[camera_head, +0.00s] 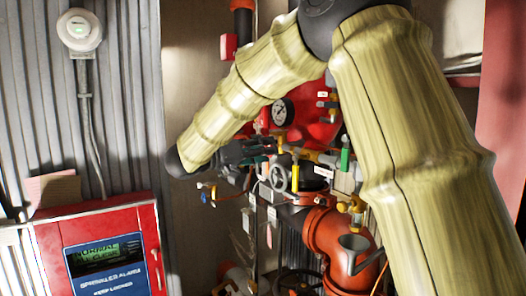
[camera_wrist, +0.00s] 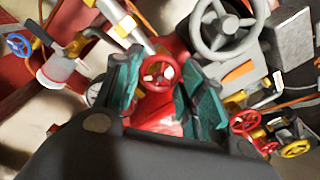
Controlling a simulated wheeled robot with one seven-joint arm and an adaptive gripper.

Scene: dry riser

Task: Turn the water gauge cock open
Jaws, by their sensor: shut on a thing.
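My gripper (camera_head: 262,148) is at the valve cluster, below the round pressure gauge (camera_head: 283,112). In the wrist view, the teal finger pads of my gripper (camera_wrist: 160,78) stand on either side of a small red handwheel (camera_wrist: 160,73). The gripper is shut on this handwheel, which appears to be the water gauge cock; no label on it is readable. The contact points are partly hidden by the fingers. In the head view the handwheel is too small and covered to make out clearly.
A larger grey handwheel (camera_wrist: 222,30) is close beside the fingers. A blue handwheel (camera_wrist: 18,44), another red one (camera_wrist: 243,122) and a yellow one (camera_wrist: 296,148) are nearby. A red alarm panel (camera_head: 100,250) stands at the left. Red pipework (camera_head: 330,240) lies below.

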